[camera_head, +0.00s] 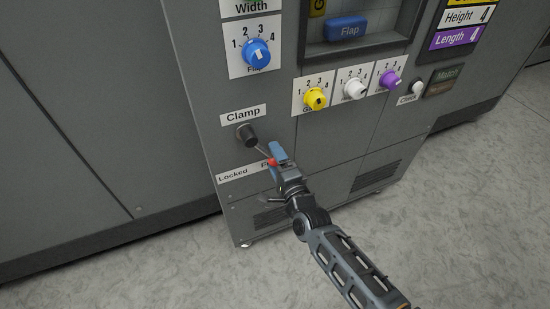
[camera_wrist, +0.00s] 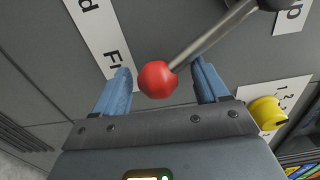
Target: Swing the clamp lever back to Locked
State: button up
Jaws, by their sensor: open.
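The clamp lever has a dark round hub (camera_head: 246,134) below the "Clamp" label (camera_head: 243,113). Its metal rod (camera_wrist: 214,38) slants down and right in the head view to a red ball knob (camera_wrist: 157,79), toward the partly covered "Fr..." end of the label strip. The "Locked" label (camera_head: 232,177) is at the strip's left end. My gripper (camera_head: 276,157) is open at the knob. In the wrist view its blue fingers (camera_wrist: 161,72) stand on either side of the red knob, with a visible gap on both sides. In the head view the gripper partly hides the knob.
Several dials sit on the same panel: a blue one (camera_head: 257,52) above, and yellow (camera_head: 315,98), white (camera_head: 355,89) and purple (camera_head: 390,77) ones to the right. A white check button (camera_head: 417,88) is further right. The panel left of the lever is clear.

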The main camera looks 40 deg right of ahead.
aim_at(224, 164)
jog(key=shift+w+d, duration=0.1)
jog(key=shift+w, duration=0.25)
jog(key=shift+c, duration=0.3)
grip_shut()
jog(key=shift+w+a+f+m+b, duration=0.2)
jog(key=shift+a+f+m+b, duration=0.45)
jog(key=shift+a+m+b, duration=0.2)
jog(key=a+m, duration=0.2)
jog(key=w+a+m+b, duration=0.1)
jog(key=a+m, duration=0.1)
jog(key=w+a+m, duration=0.1)
jog(key=a+m, duration=0.2)
jog(key=shift+f+b, duration=0.25)
jog(key=shift+b, duration=0.05)
jog(key=shift+w+a+r+m, duration=0.15)
jog(key=shift+a+r+m, duration=0.05)
jog(key=shift+a+m, duration=0.4)
jog(key=shift+w+a+r+m, duration=0.15)
jog(key=shift+a+m, duration=0.35)
jog(key=shift+m, duration=0.05)
jog(key=shift+w+a+r+m, duration=0.15)
jog(key=shift+a+r+m, duration=0.25)
jog(key=shift+m, duration=0.2)
jog(key=shift+w+a+r+m, duration=0.15)
jog(key=shift+a+r+m, duration=0.1)
jog(key=shift+a+m, duration=0.3)
jog(key=shift+r, duration=0.1)
